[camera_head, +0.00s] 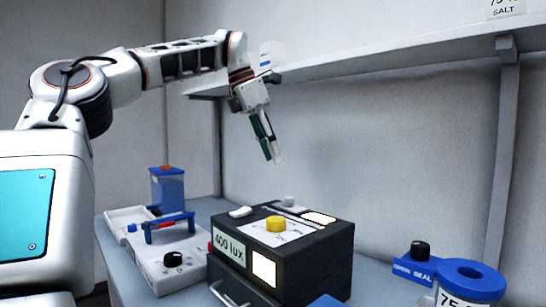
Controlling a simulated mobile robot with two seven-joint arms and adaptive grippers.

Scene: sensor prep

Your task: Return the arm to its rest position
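My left arm comes in from the left, raised and stretched out over the bench. My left gripper (273,157) hangs in the air above the black box, its fingers pointing down and slightly right. One finger side looks dark green and the other pale. They are seen nearly edge-on and close together, so I cannot tell whether they are open or shut. I see no object clearly held. The gripper is apart from everything below it. My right gripper is not in view.
Below stands a black box (322,259) with a yellow knob (276,224) and a "400 lux" label. A blue-topped container (467,277) is at the lower right. A shelf (370,55) overhangs behind.

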